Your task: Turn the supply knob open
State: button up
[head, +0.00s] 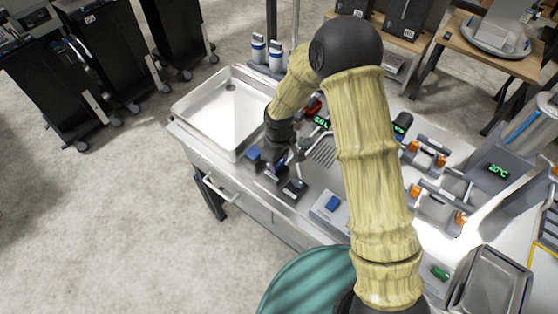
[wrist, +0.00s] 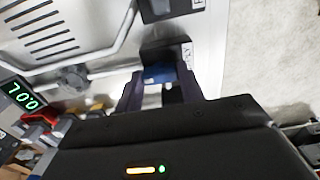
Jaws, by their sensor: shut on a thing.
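My gripper (head: 273,168) is over the front edge of the counter, at the middle of a row of small dark blocks. In the wrist view my gripper (wrist: 160,92) is shut on a blue knob (wrist: 158,73), with one finger on each side. The word "supply" is not readable. The head view shows another blue-topped block (head: 253,154) just left of my gripper and a dark block (head: 294,188) just right.
A drain grille (head: 322,151) and a bent pipe lie behind the row. A green-digit display (head: 321,121) stands farther back, also in the wrist view (wrist: 22,95). A steel sink (head: 215,108) is at left. A grey box with a blue button (head: 333,203) is at right.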

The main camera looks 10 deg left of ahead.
jog(key=o, duration=1)
jog(key=shift+r, duration=0.2)
notch_tip(320, 180, up, 17)
jog(key=b, duration=0.3)
jog(key=s+d+f+m+t, duration=0.1)
jog(key=s+d+m, duration=0.5)
jog(key=d, duration=0.5)
jog(key=s+d+m+t, duration=0.1)
jog(key=s+d+m, duration=0.5)
jog(key=d, duration=0.5)
jog(key=shift+s+d+f+t, duration=0.2)
jog(key=shift+s+f+t, duration=0.1)
jog(key=shift+f, duration=0.1)
